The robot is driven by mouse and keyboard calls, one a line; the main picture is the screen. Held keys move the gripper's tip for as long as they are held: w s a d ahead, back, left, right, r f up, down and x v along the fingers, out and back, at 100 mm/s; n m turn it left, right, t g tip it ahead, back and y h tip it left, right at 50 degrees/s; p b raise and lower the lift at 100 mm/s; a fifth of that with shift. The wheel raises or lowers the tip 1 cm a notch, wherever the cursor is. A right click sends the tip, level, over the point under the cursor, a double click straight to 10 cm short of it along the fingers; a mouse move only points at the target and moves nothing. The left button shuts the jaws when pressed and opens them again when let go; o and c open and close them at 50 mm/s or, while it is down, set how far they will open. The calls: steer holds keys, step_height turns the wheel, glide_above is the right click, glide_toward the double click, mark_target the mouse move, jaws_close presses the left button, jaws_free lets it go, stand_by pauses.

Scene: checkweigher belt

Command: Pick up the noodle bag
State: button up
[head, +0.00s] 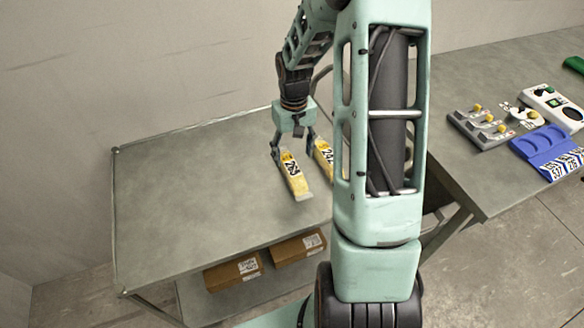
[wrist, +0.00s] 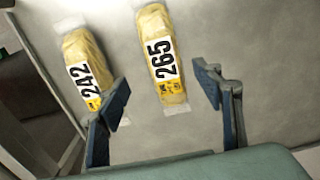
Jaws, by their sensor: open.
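Two long yellow bags with black-and-white number labels lie side by side on the grey table. The bag labelled 265 (head: 295,184) shows in the wrist view (wrist: 160,50) between my open fingers, a little beyond their tips. The bag labelled 242 (head: 324,158) is partly hidden by my arm in the head view. In the wrist view it (wrist: 84,62) lies to the left, its lower end close to my left finger. My gripper (head: 293,152) is open and empty, pointing down at the 265 bag; it also shows in the wrist view (wrist: 165,92).
The grey table (head: 190,195) is bare to the left of the bags. Cardboard boxes (head: 233,272) sit on its lower shelf. A second table at right holds a blue tray (head: 535,143), a grey unit with yellow knobs (head: 481,129) and a white control box (head: 553,103).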

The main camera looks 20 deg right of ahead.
mark_target(291, 165)
steer(key=shift+w+a+f+p, duration=0.1)
steer(key=shift+a+f+p, duration=0.1)
steer(key=shift+f, duration=1.6)
steer(key=shift+a+f+p, duration=0.15)
steer(key=shift+f+p, duration=0.05)
steer(key=shift+f, duration=1.6)
steer(key=c, duration=1.5)
